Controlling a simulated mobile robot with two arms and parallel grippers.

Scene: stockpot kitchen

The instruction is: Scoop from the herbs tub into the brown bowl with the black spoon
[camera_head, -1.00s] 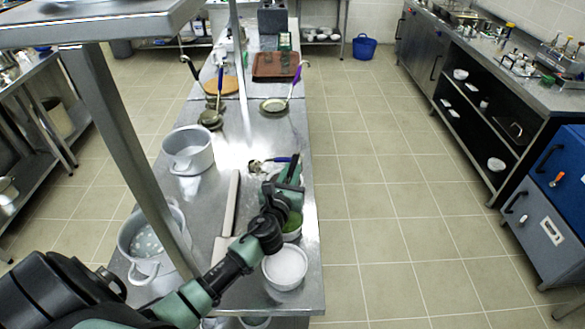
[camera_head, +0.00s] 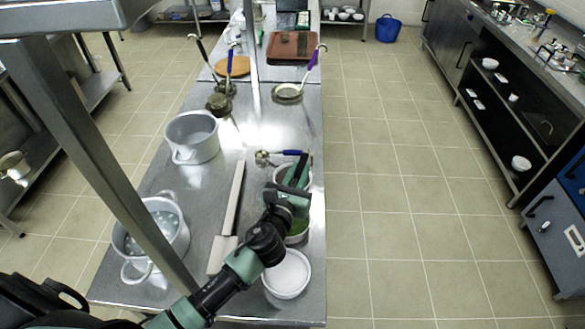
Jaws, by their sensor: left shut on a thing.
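My left gripper (camera_head: 296,177) is over the right side of the steel table, above a white tub whose rim shows beneath it. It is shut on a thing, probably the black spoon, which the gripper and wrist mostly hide. The herbs tub (camera_head: 298,229), white with green contents, stands just in front of the gripper, partly behind my wrist. I cannot make out a brown bowl. My right gripper is out of view.
A white-filled tub (camera_head: 287,274) stands at the near right. A blue-handled ladle (camera_head: 285,153) lies just beyond the gripper. A long flat paddle (camera_head: 233,203), pots (camera_head: 192,137) and a slanting post (camera_head: 95,135) are to the left.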

